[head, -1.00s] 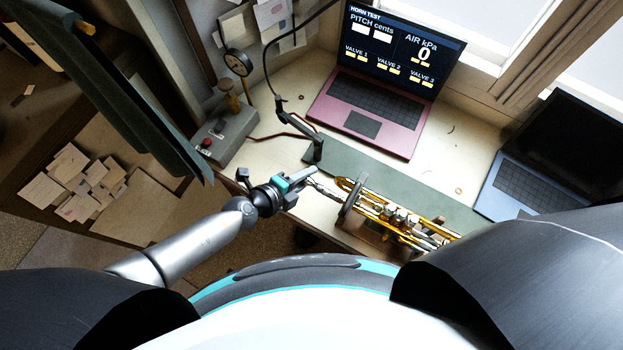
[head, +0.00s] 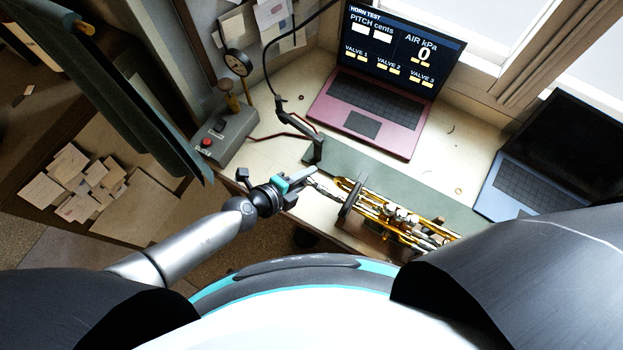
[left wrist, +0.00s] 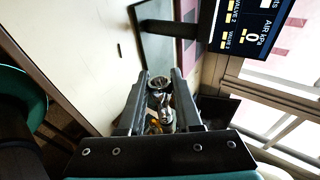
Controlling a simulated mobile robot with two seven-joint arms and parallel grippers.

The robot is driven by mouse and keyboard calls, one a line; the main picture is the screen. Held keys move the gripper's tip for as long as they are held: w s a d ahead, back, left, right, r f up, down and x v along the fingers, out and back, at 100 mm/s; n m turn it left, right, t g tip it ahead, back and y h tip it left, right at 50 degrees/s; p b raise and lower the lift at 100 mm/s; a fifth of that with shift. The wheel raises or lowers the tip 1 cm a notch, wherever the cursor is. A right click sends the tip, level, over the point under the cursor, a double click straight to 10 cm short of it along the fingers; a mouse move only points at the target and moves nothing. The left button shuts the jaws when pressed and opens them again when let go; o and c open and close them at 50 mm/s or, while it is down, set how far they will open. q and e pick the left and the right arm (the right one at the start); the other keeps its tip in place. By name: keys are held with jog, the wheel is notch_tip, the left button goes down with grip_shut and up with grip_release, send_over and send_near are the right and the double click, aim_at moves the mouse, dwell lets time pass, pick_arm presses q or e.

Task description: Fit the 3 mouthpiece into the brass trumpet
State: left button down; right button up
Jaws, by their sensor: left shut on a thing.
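My left gripper (head: 304,184) is shut on a small silver mouthpiece (head: 324,190), at the left end of the brass trumpet (head: 402,220). The mouthpiece points right, toward the trumpet, roughly in line with it. I cannot tell whether its tip is inside the trumpet's tube or just short of it. In the left wrist view the mouthpiece (left wrist: 161,92) shows its round cup between my two fingers, with a little brass beyond. No number on it is readable. The trumpet lies in a holder with a dark upright plate (head: 350,200). My right gripper is out of view.
A lamp-like black arm (head: 298,127) stands close behind my left gripper. A pink laptop (head: 378,100) reads AIR kPa 0. A grey box with a red button (head: 222,135) and a gauge (head: 237,63) stand left. A blue laptop (head: 540,165) is right. A green mat (head: 400,176) lies behind the trumpet.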

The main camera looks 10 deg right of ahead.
pick_arm(q)
jog(key=shift+s+d+f, duration=0.15)
jog(key=shift+s+d, duration=0.05)
jog(key=shift+s, duration=0.1)
jog(key=c, duration=0.7)
grip_release()
jog(key=shift+w, duration=0.1)
jog(key=shift+o, duration=0.9)
jog(key=shift+w+a, duration=0.1)
jog(key=shift+w, duration=0.05)
jog(key=shift+r, duration=0.2)
jog(key=v, duration=1.5)
jog(key=shift+a, duration=0.15)
